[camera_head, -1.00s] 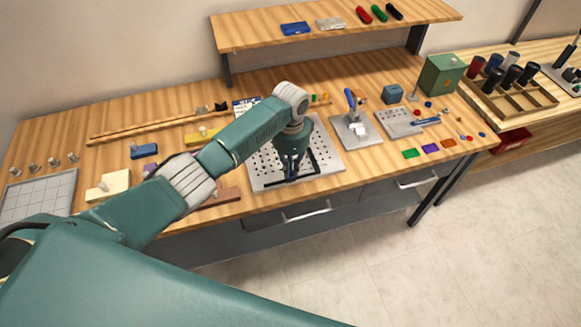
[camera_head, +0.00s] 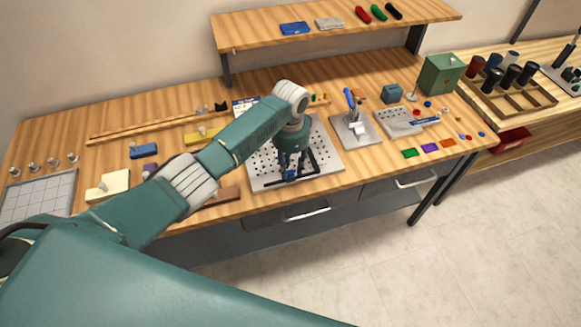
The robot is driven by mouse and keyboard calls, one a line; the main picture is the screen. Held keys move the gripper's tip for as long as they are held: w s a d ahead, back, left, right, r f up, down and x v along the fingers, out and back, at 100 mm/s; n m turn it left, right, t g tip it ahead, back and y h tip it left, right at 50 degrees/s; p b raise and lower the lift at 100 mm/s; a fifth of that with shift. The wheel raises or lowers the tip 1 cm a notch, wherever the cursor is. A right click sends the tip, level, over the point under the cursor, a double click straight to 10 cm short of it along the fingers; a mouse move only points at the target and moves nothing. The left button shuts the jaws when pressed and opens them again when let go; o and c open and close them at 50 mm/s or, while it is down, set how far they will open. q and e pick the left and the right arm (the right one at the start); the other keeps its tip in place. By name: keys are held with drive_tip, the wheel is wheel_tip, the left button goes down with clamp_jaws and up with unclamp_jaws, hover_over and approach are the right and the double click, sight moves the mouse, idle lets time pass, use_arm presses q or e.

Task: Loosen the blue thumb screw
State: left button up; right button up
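My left gripper (camera_head: 290,166) points down over the perforated metal plate (camera_head: 262,184) in the middle of the bench. Its fingers are small and dark, and I cannot tell whether they are open or shut. A small blue part (camera_head: 289,174) shows at the fingertips, low over the plate; it may be the blue thumb screw, but it is too small and too covered to be sure. A dark frame on the plate surrounds the fingertips. My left forearm and wrist hide the plate's back left part. My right gripper is out of view.
A toggle clamp on a grey base (camera_head: 367,135) stands right of the plate. A grey tray (camera_head: 392,126) and a green box (camera_head: 440,75) lie farther right. A brown block (camera_head: 228,196) lies left of the plate. A shelf (camera_head: 345,33) spans the back.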

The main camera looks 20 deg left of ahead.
sight(290, 171)
use_arm(q)
wheel_tip(290, 171, up, 12)
idle(0.7)
drive_tip(key=shift+s+f, duration=0.15)
